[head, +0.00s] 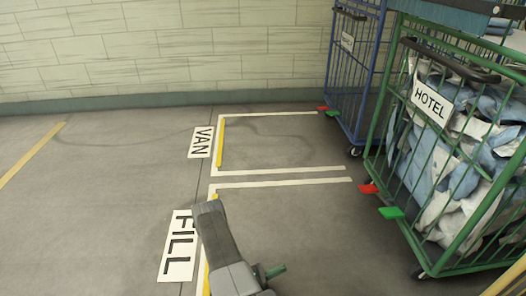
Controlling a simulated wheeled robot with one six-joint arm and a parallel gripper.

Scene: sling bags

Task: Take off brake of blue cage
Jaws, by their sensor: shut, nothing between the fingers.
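The blue cage (342,82) stands against the back wall at the upper right, cut off by the top of the head view. A small red pedal (322,108) and a small green pedal (332,113) stick out at its lower left, near the floor. Which of them is pressed is too small to tell. My gripper (276,271) shows as a small greenish tip at the bottom centre, beside my grey arm. It looks shut and empty, well apart from the blue cage and its pedals.
A green cage (372,150) with a HOTEL sign (432,101) and blue-white bags stands at the right, in front of the blue cage. Its red pedal (368,188) and green pedal (391,213) stick out. Floor bays marked VAN (201,142) and FILL (177,252) are empty of cages.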

